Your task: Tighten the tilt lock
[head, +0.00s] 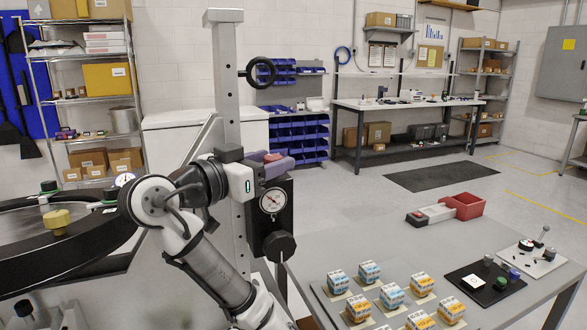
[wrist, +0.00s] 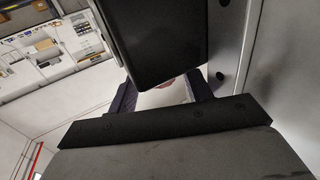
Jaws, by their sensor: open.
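A grey upright post (head: 227,90) carries a black plate with a round dial gauge (head: 272,201) and a black round knob (head: 279,246) below it. I cannot tell which part is the tilt lock. My gripper (head: 276,163) is at the post, just above the gauge, with its purple-grey fingers pointing right. In the wrist view my gripper (wrist: 163,90) has its fingers apart. A dark block (wrist: 155,42) stands close in front and hides much of the space between them. A small reddish spot shows beneath the block; I cannot tell what it is.
A large black ring fixture (head: 70,250) with a yellow knob (head: 57,221) lies at the left. A black ring handle (head: 260,73) juts from the upper post. A grey table (head: 400,255) at the right holds several small boxes, a black tray (head: 465,291) and a red bin (head: 467,206).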

